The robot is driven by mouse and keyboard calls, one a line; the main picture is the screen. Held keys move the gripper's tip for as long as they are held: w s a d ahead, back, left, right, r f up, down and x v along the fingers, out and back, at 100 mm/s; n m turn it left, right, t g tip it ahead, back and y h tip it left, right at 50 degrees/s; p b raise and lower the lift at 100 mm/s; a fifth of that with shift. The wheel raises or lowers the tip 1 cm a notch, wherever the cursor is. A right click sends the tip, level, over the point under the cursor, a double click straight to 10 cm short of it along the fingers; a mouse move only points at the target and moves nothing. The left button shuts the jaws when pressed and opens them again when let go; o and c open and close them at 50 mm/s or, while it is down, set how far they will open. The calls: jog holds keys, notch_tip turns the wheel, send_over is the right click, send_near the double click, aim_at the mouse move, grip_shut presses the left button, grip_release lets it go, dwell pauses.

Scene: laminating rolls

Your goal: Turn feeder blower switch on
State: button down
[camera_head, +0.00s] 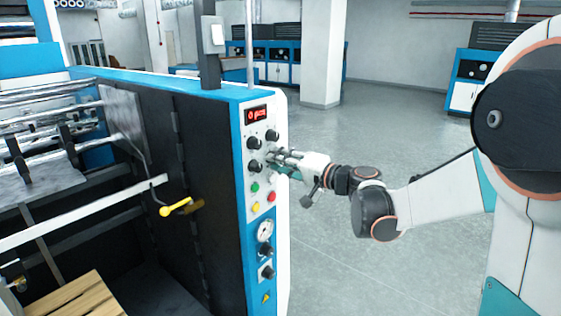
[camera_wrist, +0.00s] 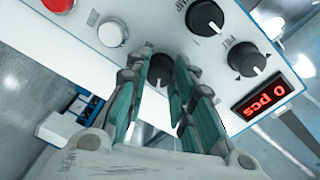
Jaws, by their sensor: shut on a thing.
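The blue and white control panel (camera_head: 265,222) stands on the machine's end post. My gripper (camera_head: 273,157) reaches it from the right, at the knobs below the red display. In the wrist view, my gripper's two teal-padded fingers (camera_wrist: 161,60) are shut on a black rotary knob (camera_wrist: 160,73). The fingers cover its sides, and I cannot read its label or pointer position. I cannot tell from lettering whether it is the feeder blower switch. In the head view the fingers hide this knob.
Other black knobs (camera_wrist: 205,18) (camera_wrist: 245,58) sit close by. The red display (camera_wrist: 265,105) reads 0 pcs. A white button (camera_wrist: 112,32) and a red button (camera_wrist: 58,4) are near the fingers. Open floor (camera_head: 355,135) lies right of the machine.

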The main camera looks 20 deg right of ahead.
jog(key=shift+m, duration=0.4)
jog(key=c, duration=1.3)
grip_release()
jog(key=shift+c, duration=0.2)
jog(key=shift+d, duration=0.1)
jog(key=v, duration=1.2)
